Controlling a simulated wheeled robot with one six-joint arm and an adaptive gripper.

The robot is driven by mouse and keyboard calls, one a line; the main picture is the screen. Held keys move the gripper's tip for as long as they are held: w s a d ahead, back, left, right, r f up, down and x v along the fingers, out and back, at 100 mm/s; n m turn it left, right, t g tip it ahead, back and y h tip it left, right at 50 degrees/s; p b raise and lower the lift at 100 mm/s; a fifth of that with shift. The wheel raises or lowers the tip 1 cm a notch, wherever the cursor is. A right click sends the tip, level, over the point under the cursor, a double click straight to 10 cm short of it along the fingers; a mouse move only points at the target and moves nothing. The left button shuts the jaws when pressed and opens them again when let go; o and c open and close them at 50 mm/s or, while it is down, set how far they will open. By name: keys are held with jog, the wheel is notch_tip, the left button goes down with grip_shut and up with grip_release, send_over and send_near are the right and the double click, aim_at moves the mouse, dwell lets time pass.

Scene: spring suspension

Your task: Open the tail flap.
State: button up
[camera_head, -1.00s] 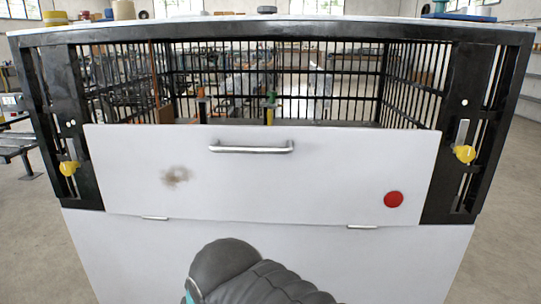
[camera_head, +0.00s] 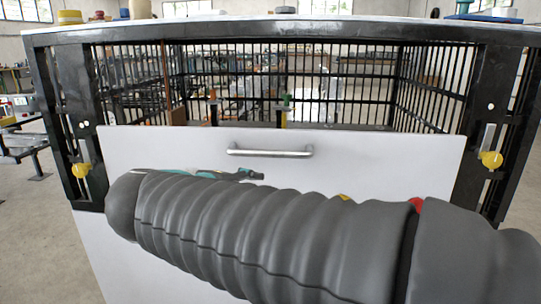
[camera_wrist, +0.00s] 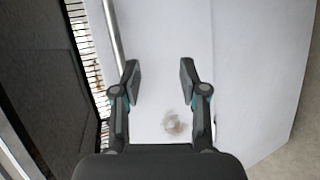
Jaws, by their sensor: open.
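The tail flap (camera_head: 400,150) is a white panel below the opening of a black barred cage; it looks closed. Its metal bar handle (camera_head: 270,151) is near its top edge. In the wrist view the handle (camera_wrist: 113,35) runs down from the upper left to my left finger. My gripper (camera_wrist: 159,78) is open and empty, over the flap's white face, beside the handle rather than around it. In the head view only a sliver of my gripper shows above my arm, just below the handle. My arm hides the flap's lower part.
Yellow-knobbed latches stand on the black posts at the left (camera_head: 81,170) and right (camera_head: 491,160). A brown smudge (camera_wrist: 174,125) marks the flap. A red disc (camera_head: 417,203) is mostly hidden behind my arm. Inside the cage are upright posts with coloured tops.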

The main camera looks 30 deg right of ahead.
jog(key=t+h, duration=0.1)
jog(key=h, duration=0.1)
send_near(268, 154)
jog(key=v, duration=0.3)
jog(key=shift+n, duration=0.3)
jog(key=x, duration=1.4)
grip_shut()
